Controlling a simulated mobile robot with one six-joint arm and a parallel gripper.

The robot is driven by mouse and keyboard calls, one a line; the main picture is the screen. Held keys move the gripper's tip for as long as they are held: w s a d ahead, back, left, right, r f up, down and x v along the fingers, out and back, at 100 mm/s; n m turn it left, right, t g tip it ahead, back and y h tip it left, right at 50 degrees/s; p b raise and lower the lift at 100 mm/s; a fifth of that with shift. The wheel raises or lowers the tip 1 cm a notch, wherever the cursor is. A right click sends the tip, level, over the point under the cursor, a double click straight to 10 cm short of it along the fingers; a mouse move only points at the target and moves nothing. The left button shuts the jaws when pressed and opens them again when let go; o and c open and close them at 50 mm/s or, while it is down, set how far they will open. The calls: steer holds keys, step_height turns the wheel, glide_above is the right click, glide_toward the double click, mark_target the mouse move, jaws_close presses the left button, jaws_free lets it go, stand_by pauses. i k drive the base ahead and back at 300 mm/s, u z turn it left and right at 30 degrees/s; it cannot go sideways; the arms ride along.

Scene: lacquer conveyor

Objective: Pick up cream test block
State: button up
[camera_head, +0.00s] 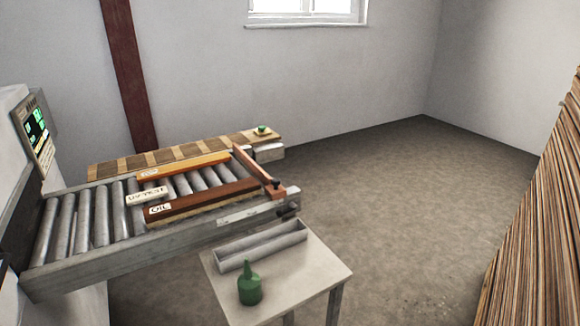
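A cream block (147,195) with dark lettering, which seems to read "UV TEST", lies on the rollers of the conveyor (100,213). It sits at a slight tilt in the picture, between an orange board (187,166) behind it and a dark brown board (205,200) in front of it. The brown board carries a label reading "OIL". Whether the block touches either board is hard to tell. My gripper is not in view.
A wooden bar (258,170) crosses the conveyor's right end. A small table (310,286) in front holds a grey trough (262,246) and a green bottle (249,288). A machine with a screen (36,127) stands left. Stacked boards (535,215) stand right. The floor between is clear.

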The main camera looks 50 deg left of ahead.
mark_target(158, 193)
steer(key=u, duration=0.9)
steer(key=k, duration=0.1)
steer(key=u, duration=2.8)
steer(key=i, duration=1.5)
steer(key=u, duration=0.05)
